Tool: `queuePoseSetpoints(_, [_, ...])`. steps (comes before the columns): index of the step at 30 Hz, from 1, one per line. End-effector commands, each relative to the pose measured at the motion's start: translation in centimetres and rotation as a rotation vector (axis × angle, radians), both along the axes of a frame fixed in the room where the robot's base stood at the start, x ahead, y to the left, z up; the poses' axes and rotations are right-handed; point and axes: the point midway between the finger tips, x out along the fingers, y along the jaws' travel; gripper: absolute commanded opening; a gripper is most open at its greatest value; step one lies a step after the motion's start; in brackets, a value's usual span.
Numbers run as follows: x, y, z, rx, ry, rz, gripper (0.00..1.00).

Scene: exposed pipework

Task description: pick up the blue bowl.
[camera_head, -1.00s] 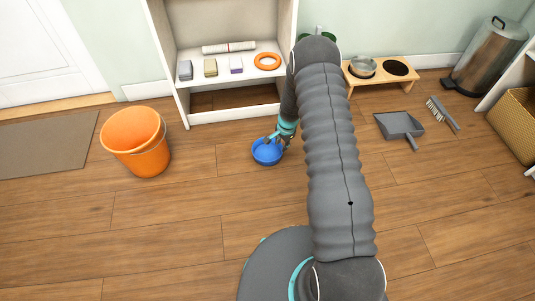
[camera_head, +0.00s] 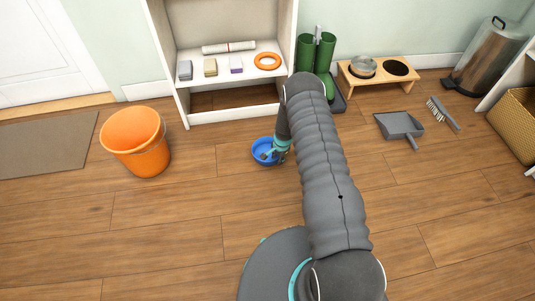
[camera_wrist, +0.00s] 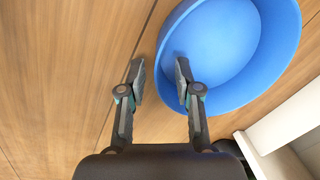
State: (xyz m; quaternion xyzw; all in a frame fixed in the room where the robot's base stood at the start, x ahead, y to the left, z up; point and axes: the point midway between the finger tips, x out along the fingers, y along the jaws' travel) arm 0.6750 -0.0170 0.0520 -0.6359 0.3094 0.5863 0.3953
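The blue bowl (camera_head: 261,146) sits upright on the wooden floor in front of the shelf unit. In the wrist view the bowl (camera_wrist: 225,45) fills the upper right. My gripper (camera_head: 272,156) is down at the bowl's near right side in the head view. In the wrist view my gripper (camera_wrist: 160,72) is open, with a gap between its fingers. The right finger overlaps the inside of the bowl and the left finger is outside over the floor, so the rim shows between them. I cannot tell whether either finger touches the bowl.
A white shelf unit (camera_head: 235,117) stands just behind the bowl. An orange bucket (camera_head: 140,150) is to the left. Green boots (camera_head: 326,55), a wooden feeder stand (camera_head: 380,82) and a grey dustpan (camera_head: 400,126) are to the right. Open floor lies in front and left.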

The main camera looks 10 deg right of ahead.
Motion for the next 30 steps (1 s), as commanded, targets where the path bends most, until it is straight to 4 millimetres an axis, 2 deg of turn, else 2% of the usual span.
queuePoseSetpoints(9, [0.1, 0.04, -0.6, 0.0, 0.0, 0.0, 0.33])
queuePoseSetpoints(10, [0.1, 0.04, -0.6, 0.0, 0.0, 0.0, 0.31])
queuePoseSetpoints(12, [0.09, 0.04, -0.59, 0.0, 0.0, 0.0, 0.13])
queuePoseSetpoints(14, [0.08, 0.03, -0.59, 0.0, 0.0, 0.0, 0.0])
queuePoseSetpoints(30, [0.09, 0.03, -0.03, 0.0, 0.0, 0.0, 0.0])
